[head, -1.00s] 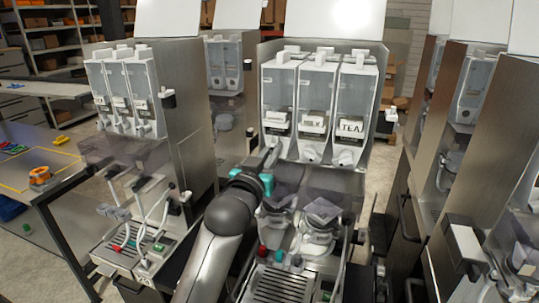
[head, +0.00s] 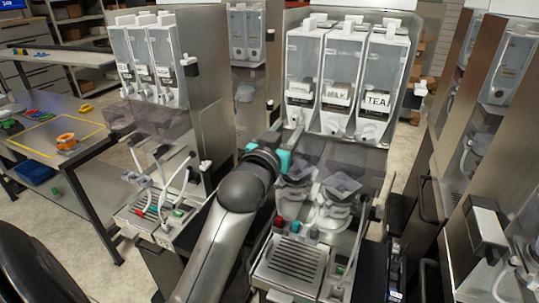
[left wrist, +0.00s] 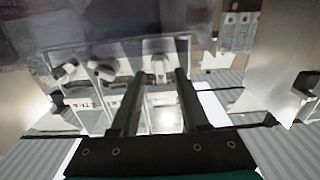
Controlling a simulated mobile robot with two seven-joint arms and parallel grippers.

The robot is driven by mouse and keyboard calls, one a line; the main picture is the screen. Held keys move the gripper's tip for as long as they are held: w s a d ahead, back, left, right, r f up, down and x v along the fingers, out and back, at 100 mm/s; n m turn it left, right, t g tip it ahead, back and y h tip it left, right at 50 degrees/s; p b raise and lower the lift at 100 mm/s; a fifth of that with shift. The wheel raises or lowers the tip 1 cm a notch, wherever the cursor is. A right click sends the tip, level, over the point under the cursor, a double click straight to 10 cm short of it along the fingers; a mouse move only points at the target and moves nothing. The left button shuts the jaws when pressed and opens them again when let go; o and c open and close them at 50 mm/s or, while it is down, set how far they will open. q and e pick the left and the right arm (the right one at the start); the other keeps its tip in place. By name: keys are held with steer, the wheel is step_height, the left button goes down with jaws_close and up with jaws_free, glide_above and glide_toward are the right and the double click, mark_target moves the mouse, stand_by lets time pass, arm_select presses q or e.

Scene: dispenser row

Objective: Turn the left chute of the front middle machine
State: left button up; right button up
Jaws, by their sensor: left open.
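The front middle machine (head: 411,125) is steel, with three clear canisters; two labels read MILK and TEA. My left gripper (head: 295,136) is open in front of it, just below the left canister (head: 303,68). In the left wrist view the machine appears upside down, so the left chute (left wrist: 160,65) is the rightmost white spout. It appears between the open fingertips (left wrist: 159,74); I cannot tell whether they touch it. The middle chute (left wrist: 101,68) and right chute (left wrist: 66,71) are to its left. My right gripper is not in view.
A smoky clear cover (head: 345,156) hangs below the chutes, above white mixing cups and a drip grate (head: 293,258). A similar machine (head: 205,100) stands close on the left, others on the right. A table (head: 95,135) with an orange item is at far left.

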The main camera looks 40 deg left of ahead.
arm_select(q)
steer(key=p+v, duration=0.4)
steer(key=v, duration=0.9)
steer(key=shift+f, duration=0.1)
stand_by(0.3)
